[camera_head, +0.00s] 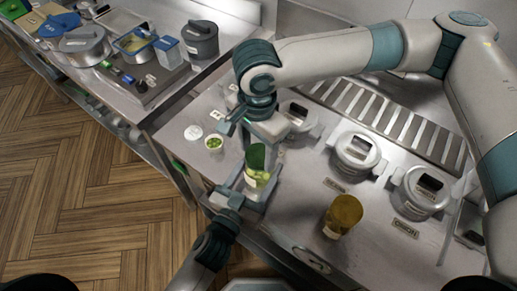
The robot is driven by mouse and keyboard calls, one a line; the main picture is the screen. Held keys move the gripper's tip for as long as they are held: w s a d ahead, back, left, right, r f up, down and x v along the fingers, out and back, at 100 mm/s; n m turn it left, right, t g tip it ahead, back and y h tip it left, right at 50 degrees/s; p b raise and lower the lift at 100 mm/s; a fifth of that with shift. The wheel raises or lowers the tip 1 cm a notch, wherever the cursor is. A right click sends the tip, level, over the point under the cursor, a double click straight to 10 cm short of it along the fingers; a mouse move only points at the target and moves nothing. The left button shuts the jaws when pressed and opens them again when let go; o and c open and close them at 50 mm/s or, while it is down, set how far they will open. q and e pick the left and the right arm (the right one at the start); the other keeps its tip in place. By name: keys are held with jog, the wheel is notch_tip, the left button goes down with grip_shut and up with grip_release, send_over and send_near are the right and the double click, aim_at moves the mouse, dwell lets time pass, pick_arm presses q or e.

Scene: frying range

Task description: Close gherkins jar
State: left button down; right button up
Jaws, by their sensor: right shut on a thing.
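The gherkins jar (257,158) is a green glass jar with a pale label and light green contents low down. It is near the counter's front edge, between my two grippers. My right gripper (266,137) reaches down over its top and appears shut on it; the gripper partly hides the rim. My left gripper (242,187) comes up from below, close to the jar's lower left side; I cannot tell whether its fingers touch the jar. A round white lid-like disc (193,132) lies flat on the counter to the left.
A small white cup with green pieces (214,143) stands left of the jar. An amber jar (343,214) stands to the right. Several lidded metal containers (357,152) are set in the counter behind. Pots and a tray (152,82) occupy the far left counter.

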jog(key=m, duration=0.5)
jog(key=shift+w+a, duration=0.1)
jog(key=shift+w, duration=0.05)
jog(key=o, duration=1)
jog(key=shift+r, duration=2.25)
jog(key=shift+c, duration=0.3)
